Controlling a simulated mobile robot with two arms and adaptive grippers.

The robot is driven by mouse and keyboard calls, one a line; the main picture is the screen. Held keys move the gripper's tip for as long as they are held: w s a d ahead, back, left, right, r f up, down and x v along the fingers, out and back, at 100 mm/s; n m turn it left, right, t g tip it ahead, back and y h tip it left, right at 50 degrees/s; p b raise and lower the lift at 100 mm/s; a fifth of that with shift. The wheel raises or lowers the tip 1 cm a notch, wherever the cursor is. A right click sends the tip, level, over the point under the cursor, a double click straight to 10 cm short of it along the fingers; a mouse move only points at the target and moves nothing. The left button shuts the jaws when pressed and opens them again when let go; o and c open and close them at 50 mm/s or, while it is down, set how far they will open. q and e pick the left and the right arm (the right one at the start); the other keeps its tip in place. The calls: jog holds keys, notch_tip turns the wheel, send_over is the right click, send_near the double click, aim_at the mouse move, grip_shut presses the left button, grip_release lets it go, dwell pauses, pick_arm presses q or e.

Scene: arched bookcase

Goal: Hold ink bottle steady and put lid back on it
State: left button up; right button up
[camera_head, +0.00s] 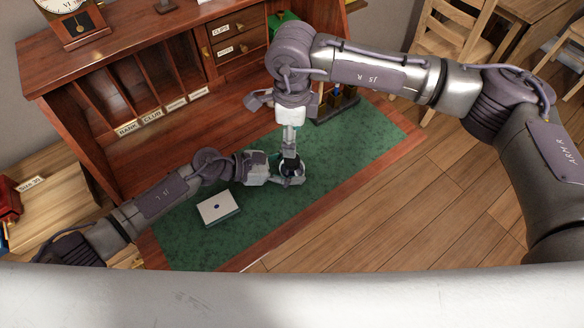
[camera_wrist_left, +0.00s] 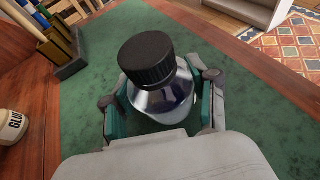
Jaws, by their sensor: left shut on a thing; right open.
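The ink bottle (camera_wrist_left: 165,106) is a glass bottle with dark contents, upright over the green mat. A ribbed black lid (camera_wrist_left: 147,60) sits on its top in the left wrist view. I cannot tell whether it is screwed tight. My left gripper (camera_head: 290,174) is shut around the bottle's body, one finger on each side. In the head view the lid (camera_head: 291,164) is a dark spot just below my right gripper (camera_head: 290,143). The right gripper is open and does not show in the left wrist view, so its exact gap to the lid is unclear.
The green mat (camera_head: 374,137) covers the desk top. A white box (camera_head: 218,208) lies left of the bottle. A dark holder (camera_wrist_left: 70,64) with upright items stands beyond. A glue jar (camera_wrist_left: 12,128) is at the left edge. Bookcase compartments (camera_head: 138,92) rise behind.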

aim_at(292, 168)
pick_arm(q)
grip_shut()
pick_arm(e)
jog(key=n, duration=0.3)
jog(key=shift+n, duration=0.4)
jog(key=n, duration=1.6)
jog(key=shift+n, duration=0.4)
jog(key=n, duration=0.6)
jog(key=shift+f, duration=4)
